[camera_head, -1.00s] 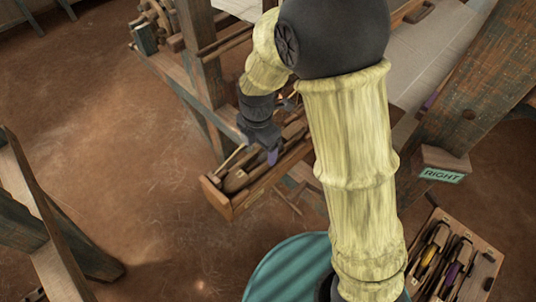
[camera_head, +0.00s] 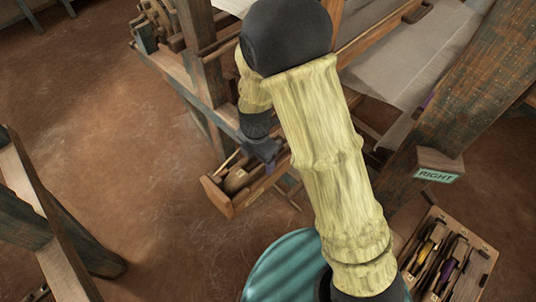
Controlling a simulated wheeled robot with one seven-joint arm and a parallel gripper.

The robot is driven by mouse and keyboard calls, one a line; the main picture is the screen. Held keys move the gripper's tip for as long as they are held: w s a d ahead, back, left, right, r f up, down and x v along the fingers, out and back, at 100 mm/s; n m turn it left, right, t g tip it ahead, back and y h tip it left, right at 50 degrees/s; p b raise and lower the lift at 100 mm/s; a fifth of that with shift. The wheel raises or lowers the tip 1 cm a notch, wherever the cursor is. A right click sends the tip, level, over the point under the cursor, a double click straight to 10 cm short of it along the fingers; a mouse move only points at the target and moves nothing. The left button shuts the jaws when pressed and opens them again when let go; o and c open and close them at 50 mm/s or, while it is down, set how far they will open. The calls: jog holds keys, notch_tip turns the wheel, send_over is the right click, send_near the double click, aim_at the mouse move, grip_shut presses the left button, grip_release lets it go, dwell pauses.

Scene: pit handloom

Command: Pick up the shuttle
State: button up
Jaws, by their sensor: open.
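A brown wooden shuttle-like piece (camera_head: 236,181) lies in an open, narrow wooden box (camera_head: 218,199) at the end of the loom, left of centre. My gripper (camera_head: 268,165) is over this box, to the right of that piece, with its dark fingers pointing down. The gripper is open. Its fingertips are small and partly lost against the box, so I cannot tell whether they touch anything. My pale yellow arm covers the right end of the box. More shuttles, with yellow (camera_head: 425,253) and purple (camera_head: 447,271) thread, lie in a tray at the lower right.
The wooden tray (camera_head: 484,254) stands at the lower right, below a post with a block marked RIGHT (camera_head: 437,176). A round teal top (camera_head: 277,272) is at the bottom centre. Loom posts (camera_head: 203,60) stand close behind my gripper.

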dwell(0.4)
jog(key=c, duration=1.2)
jog(key=shift+c, duration=0.2)
jog(key=shift+r, duration=0.15)
notch_tip(320, 180, up, 10)
jog(key=b, duration=0.2)
